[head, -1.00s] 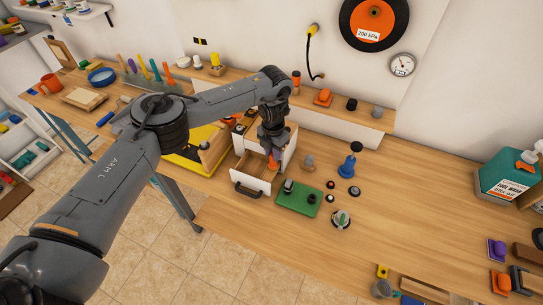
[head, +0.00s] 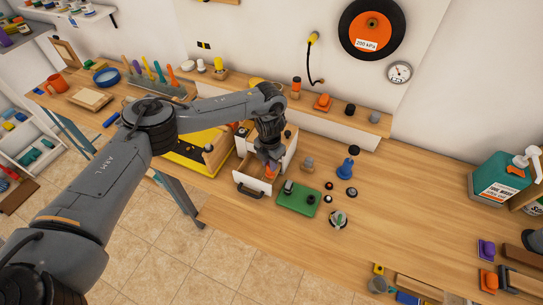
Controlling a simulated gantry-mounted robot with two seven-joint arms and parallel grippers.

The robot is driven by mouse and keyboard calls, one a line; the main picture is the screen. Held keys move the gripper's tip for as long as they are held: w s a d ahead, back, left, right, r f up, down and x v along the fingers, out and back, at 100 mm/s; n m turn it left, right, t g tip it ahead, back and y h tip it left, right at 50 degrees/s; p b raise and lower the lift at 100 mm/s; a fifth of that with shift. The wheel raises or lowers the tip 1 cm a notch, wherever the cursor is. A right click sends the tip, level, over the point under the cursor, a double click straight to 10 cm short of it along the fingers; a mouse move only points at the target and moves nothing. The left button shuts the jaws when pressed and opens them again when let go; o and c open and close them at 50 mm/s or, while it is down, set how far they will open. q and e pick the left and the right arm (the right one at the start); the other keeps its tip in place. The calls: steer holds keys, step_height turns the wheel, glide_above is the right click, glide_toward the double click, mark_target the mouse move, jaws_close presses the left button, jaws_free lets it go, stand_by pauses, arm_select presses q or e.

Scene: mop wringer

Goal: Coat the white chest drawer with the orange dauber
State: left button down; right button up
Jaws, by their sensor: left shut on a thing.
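The white chest drawer (head: 254,181) is pulled open from the small white chest (head: 290,147) on the workbench. It has a dark handle (head: 249,191) on its front and a bare wooden inside. My left gripper (head: 269,167) points down over the drawer, shut on the orange dauber (head: 270,172). Only a bit of orange shows below the fingers, low in or just above the drawer. Whether the dauber touches the drawer floor I cannot tell. My right gripper is not in view.
A yellow tray (head: 190,160) lies left of the chest. The bench's right middle is clear.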

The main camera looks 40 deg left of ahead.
arm_select(q)
steer(key=shift+s+f, duration=0.15)
steer(key=shift+s, duration=0.1)
steer(key=shift+d+r+p, duration=0.1)
steer(key=shift+r+p, duration=0.4)
steer(key=shift+r, duration=0.1)
step_height(320, 180, up, 6)
steer(key=p, duration=0.4)
steer(key=shift+p, duration=0.3)
steer(key=c, duration=1.5)
jaws_free()
jaws_close()
